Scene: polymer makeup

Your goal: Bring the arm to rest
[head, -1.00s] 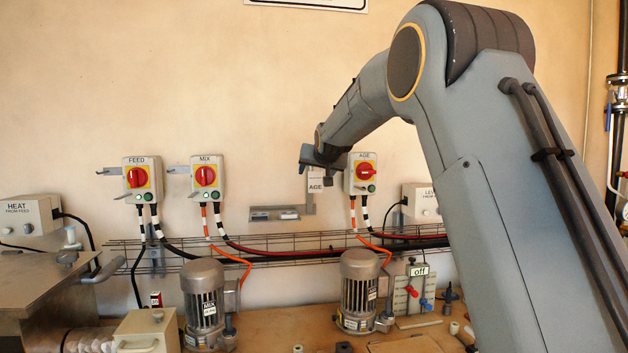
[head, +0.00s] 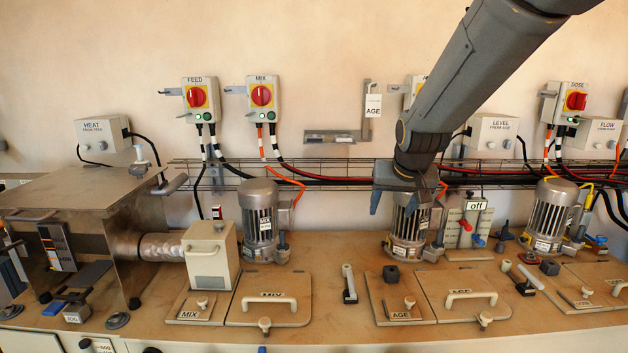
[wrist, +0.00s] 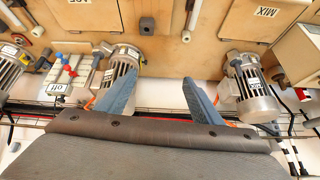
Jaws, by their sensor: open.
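My arm comes down from the upper right in the head view and hangs in front of the back wall. My gripper (head: 396,203) points downward, in front of the AGE motor (head: 410,228) in the picture; whether it touches anything there I cannot tell. In the wrist view my gripper (wrist: 157,92) shows two blue-grey fingers spread wide apart with nothing between them. The AGE isolator box on the wall is mostly hidden behind my arm.
The MIX motor (head: 259,215) stands left, the DOSE motor (head: 549,212) right. A wire cable tray (head: 340,170) runs along the wall. Hatches with raised handles, such as the MIX hatch (head: 245,312), lie on the bench. A steel box (head: 75,205) stands at the left.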

